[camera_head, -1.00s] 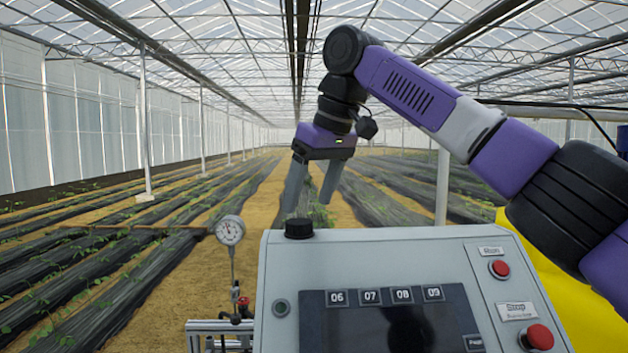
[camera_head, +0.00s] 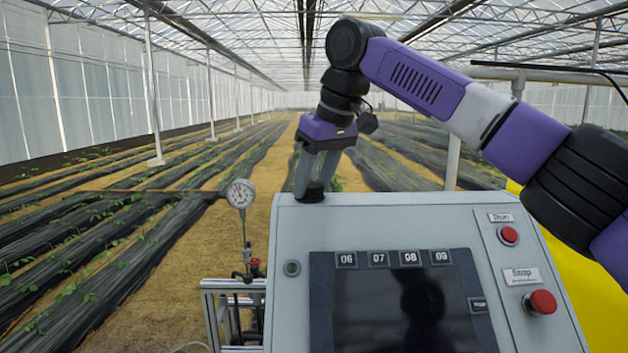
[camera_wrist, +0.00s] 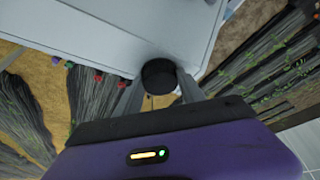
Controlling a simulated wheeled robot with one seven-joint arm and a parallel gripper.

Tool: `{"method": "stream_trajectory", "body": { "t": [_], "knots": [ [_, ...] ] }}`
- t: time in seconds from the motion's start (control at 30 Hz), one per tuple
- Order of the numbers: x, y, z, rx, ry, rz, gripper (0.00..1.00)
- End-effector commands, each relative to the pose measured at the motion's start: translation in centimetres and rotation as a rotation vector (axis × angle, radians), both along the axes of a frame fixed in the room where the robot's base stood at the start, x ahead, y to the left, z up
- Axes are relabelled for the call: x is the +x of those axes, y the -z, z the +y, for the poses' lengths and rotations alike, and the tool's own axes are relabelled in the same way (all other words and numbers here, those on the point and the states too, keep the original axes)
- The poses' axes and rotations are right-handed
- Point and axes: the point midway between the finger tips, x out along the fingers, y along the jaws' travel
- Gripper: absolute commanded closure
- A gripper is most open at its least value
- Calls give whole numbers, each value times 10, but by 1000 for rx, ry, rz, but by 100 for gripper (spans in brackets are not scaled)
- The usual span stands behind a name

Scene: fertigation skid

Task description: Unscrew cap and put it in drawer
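The black round cap (camera_head: 311,195) sits on the top left corner of the grey control cabinet (camera_head: 400,215). In the head view my gripper (camera_head: 312,185) points down over the cap, and its fingers partly hide it. In the wrist view the cap (camera_wrist: 159,76) lies between the two grey fingers of my gripper (camera_wrist: 160,88). The fingers are apart, one on each side of the cap. I cannot tell whether they touch it. No drawer can be made out in either view.
The cabinet front has a dark screen (camera_head: 405,305), a red button (camera_head: 509,235) and a larger red stop button (camera_head: 541,302). A pressure gauge (camera_head: 240,193) stands left of the cabinet above a metal frame (camera_head: 215,285). Crop rows lie behind.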

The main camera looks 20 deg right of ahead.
Motion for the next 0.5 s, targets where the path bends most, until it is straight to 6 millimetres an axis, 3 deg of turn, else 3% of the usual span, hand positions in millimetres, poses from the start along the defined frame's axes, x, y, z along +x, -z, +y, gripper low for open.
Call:
{"method": "stream_trajectory", "body": {
  "t": [0.17, 0.5],
  "knots": [
    [0, 0, 0, 2, -20, 0, 92],
    [2, 0, -2, 2, -253, -1, 92]
  ]
}}
